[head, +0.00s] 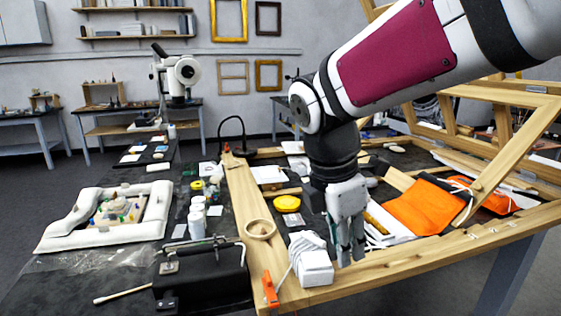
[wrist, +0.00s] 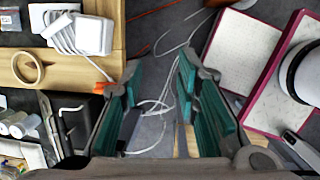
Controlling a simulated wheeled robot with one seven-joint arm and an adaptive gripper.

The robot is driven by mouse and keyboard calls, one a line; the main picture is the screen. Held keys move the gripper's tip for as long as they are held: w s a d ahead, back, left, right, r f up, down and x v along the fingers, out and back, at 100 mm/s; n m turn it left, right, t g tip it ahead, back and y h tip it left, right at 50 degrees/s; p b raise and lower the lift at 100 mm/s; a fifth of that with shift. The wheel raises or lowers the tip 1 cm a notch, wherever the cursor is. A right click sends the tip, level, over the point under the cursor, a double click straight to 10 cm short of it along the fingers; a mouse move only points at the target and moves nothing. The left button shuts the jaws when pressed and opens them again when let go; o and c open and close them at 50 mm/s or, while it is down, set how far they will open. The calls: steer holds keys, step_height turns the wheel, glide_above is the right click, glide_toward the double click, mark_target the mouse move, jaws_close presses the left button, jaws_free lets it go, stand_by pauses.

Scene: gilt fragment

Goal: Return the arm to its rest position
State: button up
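My arm reaches in from the upper right in the head view, with its forearm sloping down and the wrist hanging over the wooden-framed worktable (head: 400,262). My gripper (head: 350,255) points down near the table's front edge, to the right of a white adapter with a coiled cable (head: 312,265). In the wrist view my gripper (wrist: 158,72) has its two teal-padded fingers apart, with nothing between them. Loose cables and grey floor show beyond the gap. The white adapter (wrist: 94,35) lies to the upper left there, apart from the fingers.
A wooden ring (head: 260,229), an orange clamp (head: 270,290) and a black case (head: 203,277) are left of my gripper. An orange pouch (head: 421,207) lies to its right. A tilted wooden frame (head: 515,140) stands near my arm at right. Open floor shows at far left.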

steer(key=s+d+m+t+y, duration=0.1)
steer(key=s+d+m, duration=0.3)
steer(key=s+m, duration=0.4)
steer(key=s+d+m+t+y, duration=0.1)
steer(key=s+d+m, duration=0.4)
steer(key=s+m, duration=0.4)
steer(key=f+m, duration=0.1)
steer(key=m, duration=0.3)
steer(key=shift+m, duration=0.3)
